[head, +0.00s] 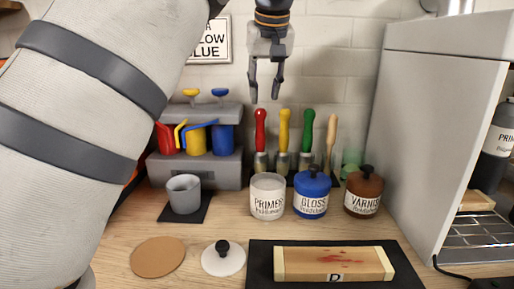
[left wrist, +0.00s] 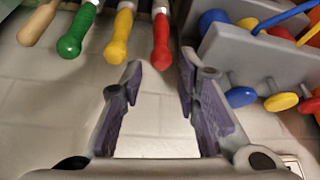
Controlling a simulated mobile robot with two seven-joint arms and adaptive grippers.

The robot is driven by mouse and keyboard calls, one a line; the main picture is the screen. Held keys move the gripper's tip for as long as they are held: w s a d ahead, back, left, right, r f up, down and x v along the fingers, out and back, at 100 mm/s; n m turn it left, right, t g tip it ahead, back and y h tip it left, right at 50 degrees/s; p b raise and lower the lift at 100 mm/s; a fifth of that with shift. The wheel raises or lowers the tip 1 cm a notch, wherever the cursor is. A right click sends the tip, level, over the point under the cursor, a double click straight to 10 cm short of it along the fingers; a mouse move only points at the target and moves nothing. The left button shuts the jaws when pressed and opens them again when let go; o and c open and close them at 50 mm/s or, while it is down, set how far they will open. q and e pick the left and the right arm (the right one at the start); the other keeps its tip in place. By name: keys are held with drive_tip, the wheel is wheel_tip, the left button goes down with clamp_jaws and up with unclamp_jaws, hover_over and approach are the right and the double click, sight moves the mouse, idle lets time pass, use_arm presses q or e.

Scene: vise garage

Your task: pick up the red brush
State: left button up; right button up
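The red brush (head: 260,128) stands upright in the rack at the back, leftmost in the row of brushes, its red handle up. My left gripper (head: 264,98) hangs above it, pointing down, with its fingers apart and nothing between them in the head view. In the left wrist view, the red brush handle (left wrist: 161,45) lies just beyond the gap between the open fingertips (left wrist: 161,64), nearly in line with it. I see no contact. My right gripper is not in view.
Yellow (head: 283,130), green (head: 307,130) and wooden-handled (head: 331,135) brushes stand to the right. A grey rack (head: 205,170) with coloured cans is on the left. Primer (head: 267,197), gloss (head: 312,194) and varnish (head: 363,193) containers stand in front. A grey cabinet (head: 430,130) bounds the right.

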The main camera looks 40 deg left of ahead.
sight(261, 121)
use_arm(q)
drive_tip(key=x, duration=0.6)
drive_tip(key=shift+s+d+f, duration=0.15)
drive_tip(key=shift+d, duration=0.05)
drive_tip(key=x, duration=0.5)
drive_tip(key=shift+w+a+f, duration=0.15)
drive_tip(key=shift+w+a, duration=0.05)
drive_tip(key=shift+a, duration=0.1)
clamp_jaws()
